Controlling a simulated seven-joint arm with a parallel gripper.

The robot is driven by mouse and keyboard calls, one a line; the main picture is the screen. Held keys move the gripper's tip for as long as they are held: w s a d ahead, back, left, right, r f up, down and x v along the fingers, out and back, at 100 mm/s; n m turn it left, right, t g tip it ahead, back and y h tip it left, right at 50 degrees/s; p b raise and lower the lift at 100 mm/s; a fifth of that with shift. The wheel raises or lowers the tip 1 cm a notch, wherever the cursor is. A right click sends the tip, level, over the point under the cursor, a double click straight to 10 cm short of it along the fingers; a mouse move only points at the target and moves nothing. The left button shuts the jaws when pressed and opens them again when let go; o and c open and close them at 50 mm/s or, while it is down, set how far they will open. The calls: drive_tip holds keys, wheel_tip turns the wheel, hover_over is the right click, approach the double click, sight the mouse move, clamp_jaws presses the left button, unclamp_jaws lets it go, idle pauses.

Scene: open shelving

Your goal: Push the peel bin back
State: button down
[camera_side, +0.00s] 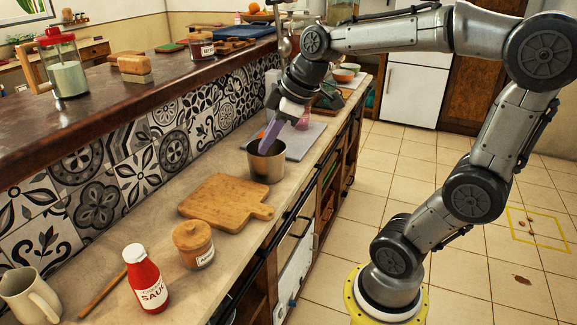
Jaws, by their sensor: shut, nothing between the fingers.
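The peel bin looks to be the round metal pot (266,166), standing upright on the counter, open at the top and dark inside. My gripper (266,148) has shut purple fingers that point down at the pot's mouth. The fingertips overlap the pot's opening in this view. I cannot tell whether they are inside it or touching its wall. Nothing shows between the fingers.
A wooden cutting board (227,201) lies in front of the pot, with a lidded jar (194,245) and a red sauce bottle (146,278) nearer. A grey board (298,140) lies behind the pot. The tiled wall (172,142) borders the counter's left.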

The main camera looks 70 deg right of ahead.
drive_tip(key=w+d+f+m+g, duration=0.1)
drive_tip(key=w+d+f, duration=0.15)
drive_tip(key=d, duration=0.55)
drive_tip(key=w+d+f+m, duration=0.1)
drive_tip(key=w+d+f, duration=0.1)
drive_tip(key=d+f, duration=0.35)
drive_tip(key=s+d+f+m+g, duration=0.1)
drive_tip(key=s+d+f+m, duration=0.3)
drive_tip(key=d, duration=0.8)
drive_tip(key=shift+n, duration=0.3)
drive_tip(key=x, duration=0.3)
drive_tip(key=s+x, duration=0.1)
drive_tip(key=x, duration=0.6)
drive_tip(key=shift+s+a+f, duration=0.2)
drive_tip(key=shift+s+f, duration=0.05)
drive_tip(key=shift+f, duration=0.15)
drive_tip(key=w, duration=0.3)
drive_tip(key=shift+w, duration=0.55)
drive_tip(key=w, duration=1.9)
drive_tip(key=shift+w+a, duration=0.25)
drive_tip(key=shift+w, duration=0.1)
drive_tip(key=shift+s, duration=0.15)
